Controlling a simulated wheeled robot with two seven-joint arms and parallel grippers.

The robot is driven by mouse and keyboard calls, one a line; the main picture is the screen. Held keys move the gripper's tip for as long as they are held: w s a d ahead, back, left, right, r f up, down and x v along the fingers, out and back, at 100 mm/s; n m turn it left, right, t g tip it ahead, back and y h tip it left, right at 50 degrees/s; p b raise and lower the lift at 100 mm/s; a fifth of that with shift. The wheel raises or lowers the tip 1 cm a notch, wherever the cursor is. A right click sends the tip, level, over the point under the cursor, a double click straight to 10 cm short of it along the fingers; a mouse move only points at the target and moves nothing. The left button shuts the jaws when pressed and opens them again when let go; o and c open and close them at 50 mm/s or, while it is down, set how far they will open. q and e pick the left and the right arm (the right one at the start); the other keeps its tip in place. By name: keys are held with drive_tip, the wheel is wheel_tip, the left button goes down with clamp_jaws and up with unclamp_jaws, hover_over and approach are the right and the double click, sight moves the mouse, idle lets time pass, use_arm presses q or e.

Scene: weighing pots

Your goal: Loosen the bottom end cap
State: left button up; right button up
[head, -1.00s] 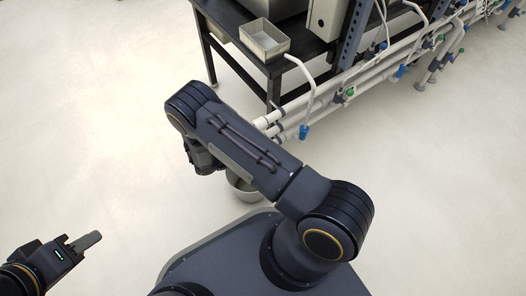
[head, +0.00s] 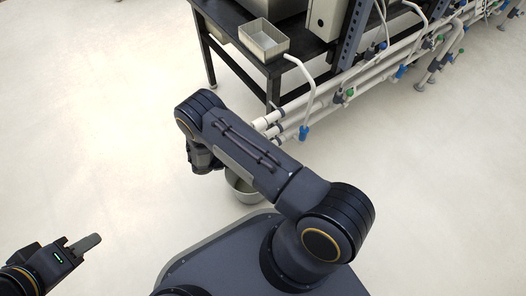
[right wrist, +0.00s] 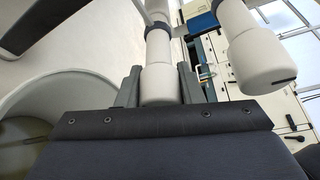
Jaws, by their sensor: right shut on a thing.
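In the right wrist view, a white end cap (right wrist: 158,82) sits on a white pipe with a grey collar. My right gripper (right wrist: 159,90) is shut on this cap, one grey finger on each side. It is the cap nearer the pail, so it appears to be the bottom one. A second white end cap (right wrist: 259,64) stands apart to its right. In the head view, the pipe ends (head: 263,123) show beyond my right arm, which hides the right gripper. My left gripper (head: 88,243) is low at the left, away from the pipes; its finger gap is not clear.
A grey pail (head: 243,187) stands on the floor, partly behind my right arm; it also shows in the right wrist view (right wrist: 22,105). A black table (head: 232,50) carries a metal tray (head: 264,45). The floor at left is clear.

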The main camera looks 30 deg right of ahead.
idle(0.3)
drive_tip(key=o, duration=1)
drive_tip(key=shift+c, duration=0.2)
drive_tip(key=p+v, duration=0.1)
drive_tip(key=v, duration=0.7)
